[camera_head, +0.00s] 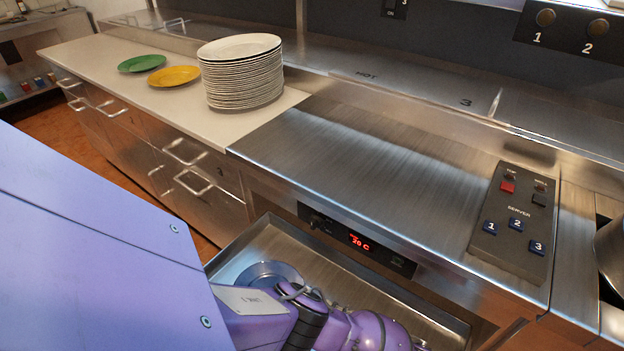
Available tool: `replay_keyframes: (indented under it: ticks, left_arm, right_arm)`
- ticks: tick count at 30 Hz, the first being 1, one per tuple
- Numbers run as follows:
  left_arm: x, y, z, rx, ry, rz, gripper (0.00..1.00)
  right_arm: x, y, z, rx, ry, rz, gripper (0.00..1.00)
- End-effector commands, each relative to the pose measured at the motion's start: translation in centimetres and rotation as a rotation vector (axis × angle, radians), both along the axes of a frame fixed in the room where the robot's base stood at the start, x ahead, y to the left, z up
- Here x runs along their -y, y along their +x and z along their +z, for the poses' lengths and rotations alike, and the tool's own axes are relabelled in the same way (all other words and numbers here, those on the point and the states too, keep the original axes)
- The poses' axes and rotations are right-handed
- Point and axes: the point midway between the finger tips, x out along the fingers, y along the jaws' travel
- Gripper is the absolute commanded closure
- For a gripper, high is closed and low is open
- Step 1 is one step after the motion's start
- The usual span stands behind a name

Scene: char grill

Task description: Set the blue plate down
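I cannot make out a clear blue plate. A round grey-blue disc (270,271) shows at the lower middle, partly hidden behind my purple arm; I cannot tell whether it is a plate or part of my arm. A green plate (142,63) and a yellow plate (175,76) lie flat on the white counter at the upper left. My purple arm links fill the lower left and reach to the bottom middle. The fingers of both grippers are out of view.
A tall stack of white plates (242,75) stands on the white counter (150,105). The steel counter (380,180) beside it is bare. A control panel (515,222) sits at its right. An open steel drawer (350,292) lies below, under a 20 C display (360,243).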

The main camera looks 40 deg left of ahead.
Motion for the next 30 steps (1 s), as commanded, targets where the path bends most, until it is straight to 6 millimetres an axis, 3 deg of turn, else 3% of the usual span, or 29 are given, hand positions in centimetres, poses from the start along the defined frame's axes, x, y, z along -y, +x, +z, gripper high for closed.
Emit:
replay_keyframes:
  ticks: [7,30]
  left_arm:
    - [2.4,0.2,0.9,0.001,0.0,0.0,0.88]
    - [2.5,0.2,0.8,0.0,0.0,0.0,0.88]
  right_arm:
    - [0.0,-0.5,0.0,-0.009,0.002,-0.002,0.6]
    - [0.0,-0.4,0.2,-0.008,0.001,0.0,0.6]
